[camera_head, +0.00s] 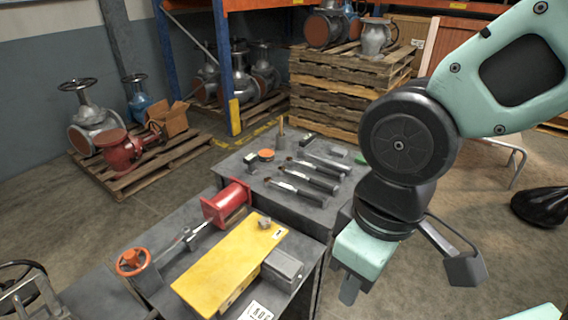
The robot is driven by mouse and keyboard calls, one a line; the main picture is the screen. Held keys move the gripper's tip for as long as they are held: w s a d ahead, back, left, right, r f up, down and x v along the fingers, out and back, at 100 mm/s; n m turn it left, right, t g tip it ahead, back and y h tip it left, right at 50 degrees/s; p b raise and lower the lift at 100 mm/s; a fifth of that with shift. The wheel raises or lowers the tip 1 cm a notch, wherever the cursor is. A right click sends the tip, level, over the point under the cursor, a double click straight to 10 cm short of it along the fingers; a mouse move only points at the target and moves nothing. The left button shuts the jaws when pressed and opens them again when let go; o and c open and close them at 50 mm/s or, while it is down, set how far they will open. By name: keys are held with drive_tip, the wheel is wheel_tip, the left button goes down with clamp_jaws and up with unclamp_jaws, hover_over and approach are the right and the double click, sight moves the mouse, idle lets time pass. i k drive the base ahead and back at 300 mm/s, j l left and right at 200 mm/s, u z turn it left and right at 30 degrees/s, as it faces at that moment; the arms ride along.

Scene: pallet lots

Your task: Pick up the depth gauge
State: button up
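I cannot tell for sure which item is the depth gauge. Several slim tools with dark handles and metal shafts lie side by side on the dark workbench top (262,190), among them a near tool (297,192) and a far one (326,164). A small dark block (250,160) and an orange-topped round piece (266,155) lie left of them. My gripper (349,288) hangs at the right side of the bench, pointing down, apart from the tools. Its fingertips are small and partly hidden, so its opening does not show.
A nearer bench holds a yellow block (229,265), a red flanged spool (227,203), an orange handwheel (133,262) and a grey box (283,270). Stacked pallets (340,100) stand behind. Valves sit on a pallet (150,165) at left. Open floor lies at right.

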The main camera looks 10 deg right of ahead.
sight(250, 160)
drive_tip(key=i+l+u, duration=0.2)
drive_tip(key=i+l, duration=0.4)
drive_tip(key=i+l+u, duration=0.15)
drive_tip(key=i+l, duration=0.35)
drive_tip(key=l, duration=0.15)
